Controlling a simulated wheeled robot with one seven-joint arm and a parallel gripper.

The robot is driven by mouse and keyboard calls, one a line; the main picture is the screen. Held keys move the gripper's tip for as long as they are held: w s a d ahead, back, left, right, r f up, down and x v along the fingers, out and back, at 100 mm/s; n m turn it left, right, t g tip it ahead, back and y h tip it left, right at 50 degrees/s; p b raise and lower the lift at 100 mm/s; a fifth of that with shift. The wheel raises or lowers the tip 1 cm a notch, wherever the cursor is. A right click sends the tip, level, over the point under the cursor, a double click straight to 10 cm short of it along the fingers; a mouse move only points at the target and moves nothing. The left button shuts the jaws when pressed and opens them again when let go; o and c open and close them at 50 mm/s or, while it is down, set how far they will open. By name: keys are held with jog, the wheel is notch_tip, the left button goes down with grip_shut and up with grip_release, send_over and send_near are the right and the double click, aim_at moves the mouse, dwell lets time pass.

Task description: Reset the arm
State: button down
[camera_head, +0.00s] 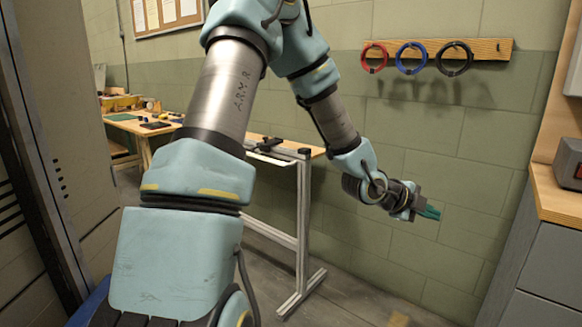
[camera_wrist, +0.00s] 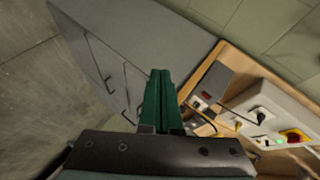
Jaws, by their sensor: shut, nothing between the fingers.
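My arm rises from the lower left of the head view, bends at the top and comes down to the right. My gripper (camera_head: 430,213) ends it, with green fingers in front of the green block wall. In the wrist view my gripper (camera_wrist: 158,75) has its two green fingers together, with nothing between them. It is in the air, apart from the wall and the bench in the head view.
A grey cabinet with a wooden top (camera_head: 555,197) stands at the right. A wall rack (camera_head: 490,48) holds red, blue and black rings. A metal-framed stand (camera_head: 303,220) is behind my arm. A tall cabinet (camera_head: 60,120) stands at the left. Floor right of the stand looks mostly clear.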

jog(key=a+f+n+y, duration=0.1)
jog(key=a+n+y, duration=0.55)
jog(key=a, duration=0.85)
jog(key=a+f+n+y, duration=0.2)
jog(key=a+n+y, duration=0.2)
jog(key=a+n, duration=0.85)
jog(key=s+a+r+n+g+y, duration=0.1)
jog(key=s+a+r+n+g, duration=0.15)
jog(key=s+a+n, duration=0.8)
notch_tip(320, 180, up, 12)
jog(key=w+a+m+p, duration=0.1)
jog(key=w+m+p, duration=0.1)
jog(key=p, duration=1)
jog(key=shift+w+a+m, duration=0.2)
jog(key=shift+a+m, duration=0.05)
jog(key=shift+m, duration=0.2)
jog(key=c, duration=1.6)
grip_release()
jog(key=shift+f, duration=0.1)
